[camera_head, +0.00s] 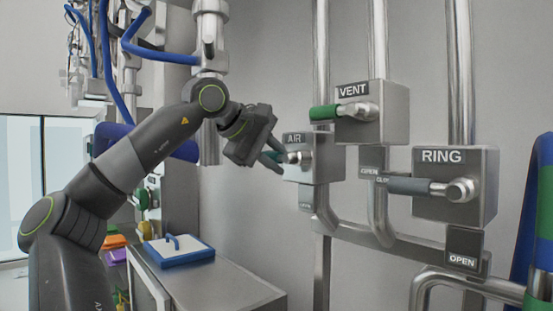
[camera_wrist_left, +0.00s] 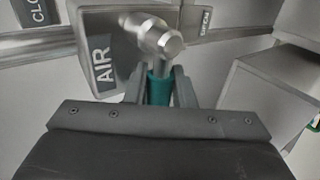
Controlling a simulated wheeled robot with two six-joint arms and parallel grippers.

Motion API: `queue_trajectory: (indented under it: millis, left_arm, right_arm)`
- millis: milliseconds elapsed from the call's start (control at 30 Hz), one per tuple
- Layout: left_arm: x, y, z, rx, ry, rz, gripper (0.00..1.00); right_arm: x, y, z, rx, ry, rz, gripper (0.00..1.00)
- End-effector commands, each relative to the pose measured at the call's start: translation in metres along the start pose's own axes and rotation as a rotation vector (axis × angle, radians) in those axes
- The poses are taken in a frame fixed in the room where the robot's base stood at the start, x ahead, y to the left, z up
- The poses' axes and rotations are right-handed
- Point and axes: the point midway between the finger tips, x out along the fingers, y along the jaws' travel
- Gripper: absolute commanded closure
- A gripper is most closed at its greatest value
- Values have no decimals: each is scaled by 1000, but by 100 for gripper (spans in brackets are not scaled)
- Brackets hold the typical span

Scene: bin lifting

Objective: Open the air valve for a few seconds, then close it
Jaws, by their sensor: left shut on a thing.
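The air valve (camera_head: 313,166) is a grey metal box labelled AIR on the wall pipes. It also shows in the left wrist view (camera_wrist_left: 93,43), with its metal pivot (camera_wrist_left: 157,36) and green handle (camera_wrist_left: 158,88). My left gripper (camera_head: 274,157) reaches the valve from the left. In the left wrist view its two fingers (camera_wrist_left: 159,90) stand on either side of the green handle and are shut on it. In the head view the handle is mostly hidden by the fingers. My right gripper is not in view.
The VENT valve (camera_head: 388,122) with a green handle is up and right of the air valve. The RING valve (camera_head: 478,206) with a grey handle is at the right. Metal pipes (camera_head: 321,70) run along the wall. A cabinet (camera_head: 215,285) with a blue-edged lid (camera_head: 179,251) stands below my left arm.

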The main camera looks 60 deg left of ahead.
Motion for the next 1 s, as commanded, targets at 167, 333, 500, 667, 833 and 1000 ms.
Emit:
queue_trajectory:
  millis: [167,333,500,667,833,1000]
  left_arm:
    - [-2,2,-2,3,8,8,72]
    - [-1,1,-1,2,5,5,70]
    - [-3,1,-1,1,4,3,70]
    - [-23,0,-1,1,7,5,70]
    - [-62,0,-1,0,9,7,70]
    - [-105,1,-1,-1,9,8,70]
  right_arm:
    - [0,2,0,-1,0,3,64]
    - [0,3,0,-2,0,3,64]
    - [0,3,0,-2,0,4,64]
    - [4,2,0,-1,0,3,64]
    - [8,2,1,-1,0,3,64]
    - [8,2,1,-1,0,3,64]
